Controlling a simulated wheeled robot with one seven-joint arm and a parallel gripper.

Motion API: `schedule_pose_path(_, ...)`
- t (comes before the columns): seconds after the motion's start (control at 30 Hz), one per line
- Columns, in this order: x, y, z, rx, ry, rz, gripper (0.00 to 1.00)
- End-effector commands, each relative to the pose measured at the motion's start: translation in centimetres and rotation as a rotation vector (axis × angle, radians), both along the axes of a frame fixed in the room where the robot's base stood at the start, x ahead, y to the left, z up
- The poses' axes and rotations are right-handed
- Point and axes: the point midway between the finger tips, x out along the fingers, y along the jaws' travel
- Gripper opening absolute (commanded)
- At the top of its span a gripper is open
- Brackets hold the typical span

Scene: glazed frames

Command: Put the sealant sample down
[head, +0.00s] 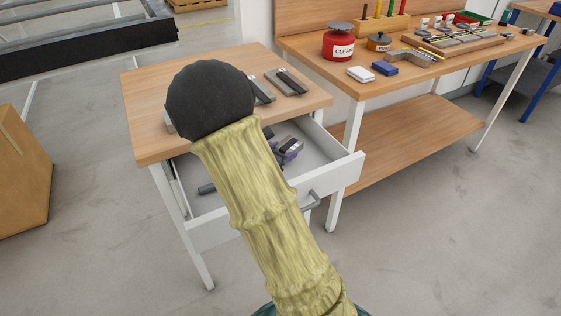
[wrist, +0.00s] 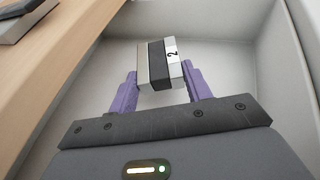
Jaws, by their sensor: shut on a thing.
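The sealant sample (wrist: 157,64) is a small block with a beige layer, a dark layer and a white face marked "2". My gripper (wrist: 160,77) has purple fingers and is shut on it, one finger at each side. In the head view the gripper (head: 289,150) is inside the open white drawer (head: 345,172) of the small wooden-topped table (head: 310,97). My arm hides part of the drawer. I cannot tell whether the sample touches the drawer floor.
Flat dark-and-grey samples (head: 287,82) lie on the small table's top. A workbench (head: 480,58) at the right bears a red can (head: 339,45), a blue block (head: 384,68) and a white block (head: 361,74). The drawer floor around the sample looks mostly clear in the wrist view.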

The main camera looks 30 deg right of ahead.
Motion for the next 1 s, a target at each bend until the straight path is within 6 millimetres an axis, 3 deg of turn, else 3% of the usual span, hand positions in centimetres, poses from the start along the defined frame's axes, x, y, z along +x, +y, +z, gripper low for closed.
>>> schedule_pose_path(0.13,0.0,0.0,-0.5,-0.001,0.002,0.000,0.22)
schedule_pose_path(0.37,0.0,0.0,-3.6,-0.002,0.002,0.000,0.22)
schedule_pose_path(0.77,0.0,0.0,-4.1,-0.001,0.000,0.000,0.22)
schedule_pose_path(0.8,0.0,0.0,-4.1,0.000,0.000,0.000,0.51)
schedule_pose_path(0.9,0.0,0.0,-4.0,0.000,0.000,0.000,0.70)
schedule_pose_path(1.0,0.0,0.0,-4.0,0.000,0.001,0.000,0.71)
